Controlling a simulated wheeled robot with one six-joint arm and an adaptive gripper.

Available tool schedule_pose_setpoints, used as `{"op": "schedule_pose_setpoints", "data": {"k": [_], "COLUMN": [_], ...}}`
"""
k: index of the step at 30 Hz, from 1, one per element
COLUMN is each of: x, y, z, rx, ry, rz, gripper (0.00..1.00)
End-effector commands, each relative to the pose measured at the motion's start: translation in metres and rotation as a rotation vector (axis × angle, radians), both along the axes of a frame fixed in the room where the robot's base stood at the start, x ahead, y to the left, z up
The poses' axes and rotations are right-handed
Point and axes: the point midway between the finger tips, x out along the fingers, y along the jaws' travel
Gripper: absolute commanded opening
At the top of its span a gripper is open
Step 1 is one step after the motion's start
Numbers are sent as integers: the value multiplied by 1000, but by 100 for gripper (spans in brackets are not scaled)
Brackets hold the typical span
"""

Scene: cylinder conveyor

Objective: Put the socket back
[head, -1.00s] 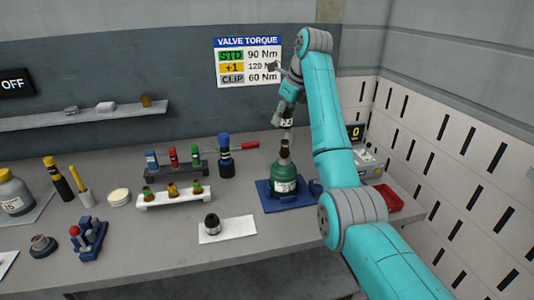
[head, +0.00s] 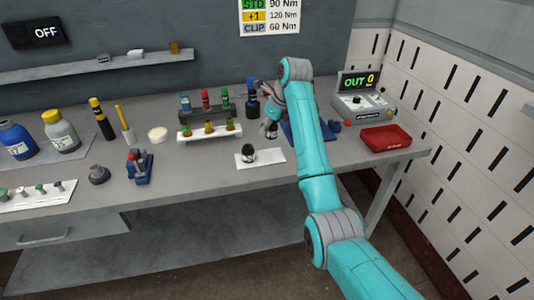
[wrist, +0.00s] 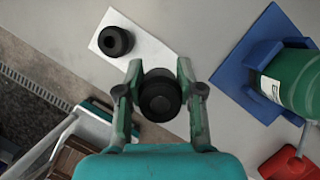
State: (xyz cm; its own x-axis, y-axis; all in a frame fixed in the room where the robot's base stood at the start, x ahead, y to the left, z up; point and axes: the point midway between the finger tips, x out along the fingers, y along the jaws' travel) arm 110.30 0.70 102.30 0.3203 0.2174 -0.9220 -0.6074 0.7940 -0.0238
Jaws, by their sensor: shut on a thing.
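My gripper (head: 270,130) is low over the bench, left of the blue cradle (head: 294,131). In the wrist view my gripper (wrist: 161,105) has its fingers on both sides of a dark round socket (wrist: 160,97). It is shut on the socket. A second black round piece (head: 248,155) stands on a white mat (head: 272,157). The wrist view shows that piece (wrist: 115,42) on its mat (wrist: 148,58), apart from the held socket. The green bottle (wrist: 297,84) sits in the blue cradle; my arm hides it in the head view.
A white rack of small vials (head: 210,133) stands behind the mat. A display box (head: 365,100) and red tray (head: 386,138) are right. A white strip with several small pieces (head: 38,195) lies at far left.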

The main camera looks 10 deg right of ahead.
Motion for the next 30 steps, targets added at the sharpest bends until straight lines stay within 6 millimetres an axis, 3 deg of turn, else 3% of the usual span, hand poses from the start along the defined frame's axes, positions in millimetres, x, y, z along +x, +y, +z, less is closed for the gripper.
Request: {"op": "schedule_pose_setpoints", "data": {"k": [6,18,30], "x": [0,0,0], "y": [0,0,0], "z": [-38,-80,-86], "rx": [0,0,1], "ry": [2,2,-1], "rz": [-1,-1,0], "gripper": [0,0,0]}}
